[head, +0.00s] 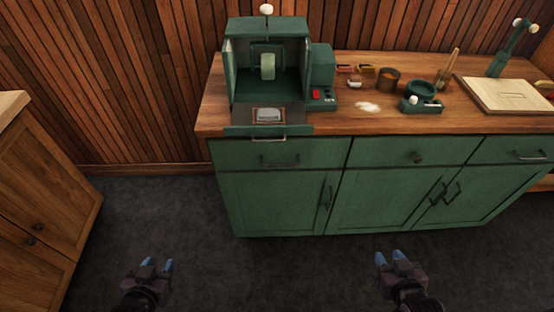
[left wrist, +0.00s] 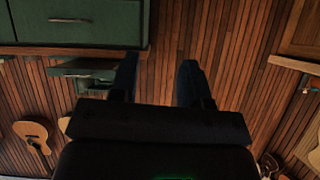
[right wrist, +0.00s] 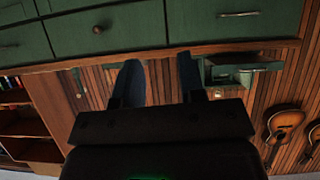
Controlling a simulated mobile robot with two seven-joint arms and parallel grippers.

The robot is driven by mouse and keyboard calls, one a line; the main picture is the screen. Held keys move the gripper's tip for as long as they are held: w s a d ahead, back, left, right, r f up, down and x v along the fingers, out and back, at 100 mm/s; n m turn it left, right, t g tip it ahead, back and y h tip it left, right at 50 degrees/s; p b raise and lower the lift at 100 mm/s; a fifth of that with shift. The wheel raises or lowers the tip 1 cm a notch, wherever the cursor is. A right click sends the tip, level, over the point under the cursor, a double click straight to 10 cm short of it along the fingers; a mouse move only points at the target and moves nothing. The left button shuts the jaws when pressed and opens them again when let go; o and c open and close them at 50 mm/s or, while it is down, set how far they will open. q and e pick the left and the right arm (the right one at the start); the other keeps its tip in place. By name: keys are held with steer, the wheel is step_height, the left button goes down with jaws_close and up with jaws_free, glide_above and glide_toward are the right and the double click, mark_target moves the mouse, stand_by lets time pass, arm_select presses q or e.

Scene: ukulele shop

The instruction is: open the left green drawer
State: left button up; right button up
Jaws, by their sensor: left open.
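The left green drawer (head: 235,154) is the leftmost of the top row in the green cabinet and looks shut, with a dark bar handle (head: 278,160). It also shows upside down in the left wrist view (left wrist: 110,22) and the right wrist view (right wrist: 275,25). My left gripper (head: 157,264) is open and empty over the dark floor, in front and left of the cabinet. My right gripper (head: 390,258) is open and empty, in front of the cabinet's lower doors. Neither gripper touches the drawer or its handle.
A green machine (head: 240,80) stands on the wooden countertop (head: 345,123); its front tray (head: 268,131) juts over the edge just above the drawer. Lower green doors (head: 270,202) are shut. A wooden cabinet (head: 50,190) stands at left. The floor (head: 170,215) between is clear.

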steer(key=w+a+m+t+y+b, duration=0.25)
steer(key=w+a+b, duration=0.4)
steer(key=w, duration=0.35)
steer(key=m+t+y+b, duration=0.5)
steer(key=m+b, duration=0.6)
steer(key=b, duration=0.7)
glide_toward(280, 165)
steer(key=shift+g, duration=0.65)
arm_select(q)
step_height(280, 165, down, 22)
steer(key=d+m+g, duration=0.1)
steer(key=g, duration=0.1)
steer(key=shift+s+h+p, duration=0.3)
steer(key=shift+s, duration=0.05)
arm_select(e)
steer(key=shift+y, duration=0.35)
steer(key=x, duration=0.6)
steer(key=d+x, duration=0.1)
steer(key=x, duration=0.3)
steer(key=shift+w+a+r, duration=0.1)
steer(key=shift+w+r, duration=0.1)
steer(key=shift+w, duration=0.1)
arm_select(q)
steer(key=shift+r, duration=0.1)
arm_select(e)
jaws_close()
